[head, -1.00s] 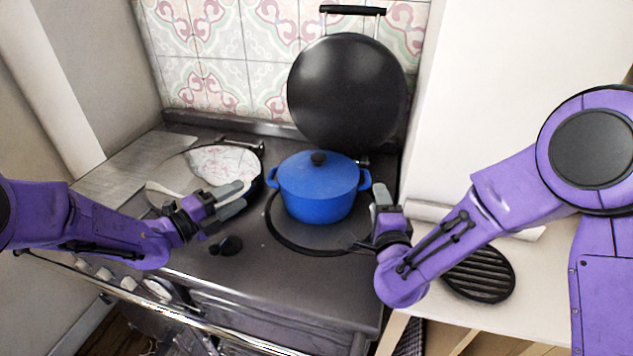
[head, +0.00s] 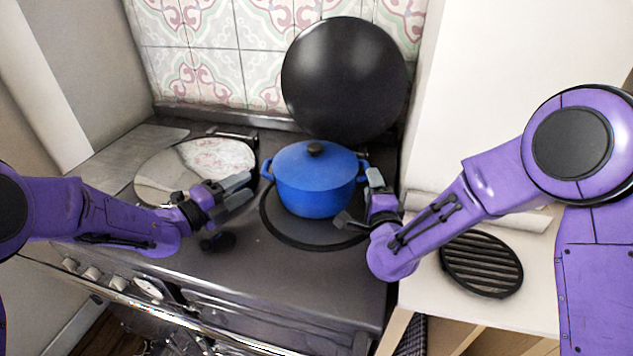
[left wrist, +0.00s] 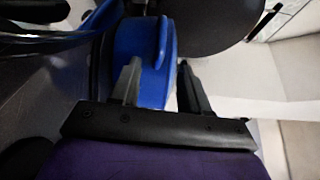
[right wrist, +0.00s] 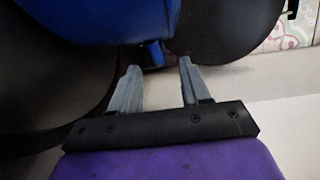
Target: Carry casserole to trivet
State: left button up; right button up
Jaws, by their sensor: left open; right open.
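The blue casserole (head: 315,188), lid on with a dark knob, stands upright on the round front hotplate of the range. My left gripper (head: 240,190) is open just left of its left handle, apart from it in the head view. The left wrist view shows the blue pot (left wrist: 140,45) beyond the open fingers. My right gripper (head: 360,205) is open close by the right handle. In the right wrist view that handle (right wrist: 153,53) lies just ahead of the gap between the fingers. The black slatted round trivet (head: 481,264) lies bare on the pale counter at right.
A raised round black hotplate lid (head: 345,80) stands behind the casserole. A shiny closed lid (head: 190,172) covers the left hotplate. A small dark object (head: 218,242) lies near the range's front. A pale wall block (head: 490,90) rises behind the counter.

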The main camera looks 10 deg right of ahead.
pick_arm(q)
jog(key=x, duration=0.5)
pick_arm(e)
jog(key=w, duration=0.7)
jog(key=shift+d+f, duration=0.1)
jog(key=shift+d, duration=0.3)
pick_arm(q)
jog(key=shift+s, duration=0.1)
grip_shut()
pick_arm(e)
jog(key=shift+s, duration=0.1)
grip_shut()
pick_arm(q)
jog(key=shift+f, duration=0.15)
